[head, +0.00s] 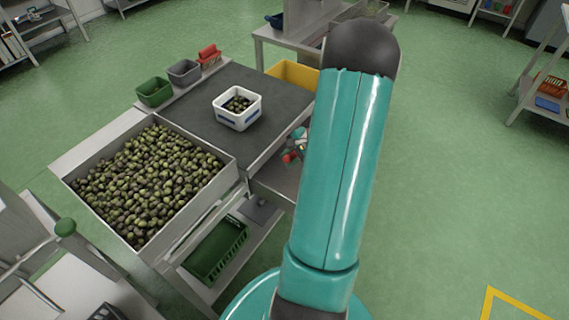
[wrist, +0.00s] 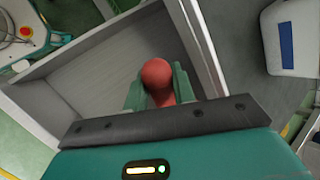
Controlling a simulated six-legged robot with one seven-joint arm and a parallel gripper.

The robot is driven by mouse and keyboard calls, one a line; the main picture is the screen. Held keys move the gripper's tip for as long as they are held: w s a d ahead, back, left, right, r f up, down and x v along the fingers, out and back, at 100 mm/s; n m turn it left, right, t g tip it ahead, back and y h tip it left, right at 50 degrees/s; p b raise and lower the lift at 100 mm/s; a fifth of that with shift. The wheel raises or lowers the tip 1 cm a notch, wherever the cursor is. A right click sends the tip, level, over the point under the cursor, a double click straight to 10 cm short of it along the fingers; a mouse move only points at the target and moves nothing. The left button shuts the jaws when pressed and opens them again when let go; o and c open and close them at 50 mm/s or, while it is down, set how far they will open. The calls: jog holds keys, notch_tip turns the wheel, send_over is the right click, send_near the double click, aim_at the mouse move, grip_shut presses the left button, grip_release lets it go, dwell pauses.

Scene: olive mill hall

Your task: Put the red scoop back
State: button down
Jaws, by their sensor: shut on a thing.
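The red scoop shows in the wrist view as a rounded red end (wrist: 157,76) between the green fingers of my gripper (wrist: 158,92). My gripper is shut on it. Its other end is hidden. In the head view a small red part of the scoop (head: 290,157) shows beside my gripper (head: 298,148), mostly hidden behind my teal arm. I cannot tell whether the scoop touches the tray.
A white crate (head: 237,121) with some olives stands on the dark table top. A large bin of olives (head: 228,172) is at left. Green (head: 154,92), grey (head: 184,72) and red (head: 209,56) boxes line the back edge. A yellow bin (head: 296,74) is behind.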

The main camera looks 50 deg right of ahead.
jog(key=shift+w+d+f, duration=0.3)
jog(key=shift+w+f, duration=0.3)
jog(key=shift+f, duration=0.65)
jog(key=shift+w+d+f, duration=0.25)
jog(key=shift+w+f, duration=0.3)
jog(key=shift+f, duration=0.75)
jog(key=shift+w+d+f, duration=0.3)
jog(key=shift+w+f, duration=0.3)
jog(key=shift+f, duration=0.65)
jog(key=c, duration=1.2)
grip_release()
jog(key=shift+f, duration=0.15)
jog(key=shift+o, duration=0.2)
